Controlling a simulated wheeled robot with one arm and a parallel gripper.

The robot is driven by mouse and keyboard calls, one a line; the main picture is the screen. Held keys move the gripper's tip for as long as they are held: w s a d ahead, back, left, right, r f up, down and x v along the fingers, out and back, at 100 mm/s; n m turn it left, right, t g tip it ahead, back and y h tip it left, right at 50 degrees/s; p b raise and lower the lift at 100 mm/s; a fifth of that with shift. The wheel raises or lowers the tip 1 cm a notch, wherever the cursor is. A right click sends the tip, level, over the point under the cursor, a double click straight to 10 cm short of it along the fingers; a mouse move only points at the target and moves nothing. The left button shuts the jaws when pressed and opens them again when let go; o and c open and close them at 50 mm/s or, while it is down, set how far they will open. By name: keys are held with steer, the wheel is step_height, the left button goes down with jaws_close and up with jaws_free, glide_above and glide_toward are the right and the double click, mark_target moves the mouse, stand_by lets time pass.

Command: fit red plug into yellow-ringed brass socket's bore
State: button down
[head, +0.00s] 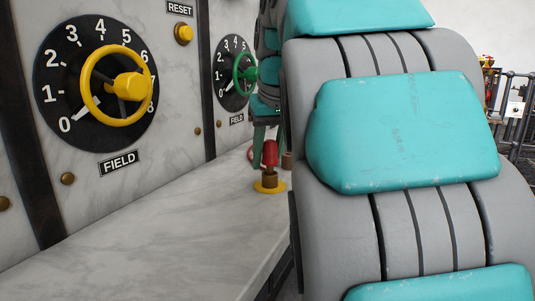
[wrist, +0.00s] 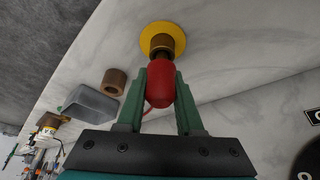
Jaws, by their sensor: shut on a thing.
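The brass socket (head: 269,181) stands upright on the marble ledge with a yellow ring (head: 260,188) around its base. In the wrist view the socket (wrist: 168,42) and its yellow ring (wrist: 147,36) are at the top. My gripper (wrist: 164,76) has its green fingers closed on both sides of the red plug (wrist: 160,88). In the head view the plug (head: 270,153) is right above the socket, slightly tilted. A short dark part shows between the red body and the brass. I cannot tell whether its tip is inside the bore, which is hidden.
Another brass socket (wrist: 115,81) stands close by, next to a grey block (wrist: 92,104). The marble panel with a yellow handwheel (head: 127,87) and a green one (head: 244,67) rises along the ledge. The near ledge (head: 180,235) is clear.

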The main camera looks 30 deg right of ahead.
mark_target(272, 142)
steer(key=shift+f+b, duration=0.45)
steer(key=shift+f, duration=0.45)
steer(key=shift+c, duration=2.4)
jaws_free()
steer(key=shift+r, duration=0.1)
steer(key=p+v, duration=0.1)
steer(key=v, duration=0.5)
steer(key=shift+r+p, duration=0.2)
steer(key=shift+p, duration=0.15)
steer(key=shift+s+r+p, duration=0.3)
steer(key=shift+r+p, duration=0.3)
steer(key=shift+f, duration=0.1)
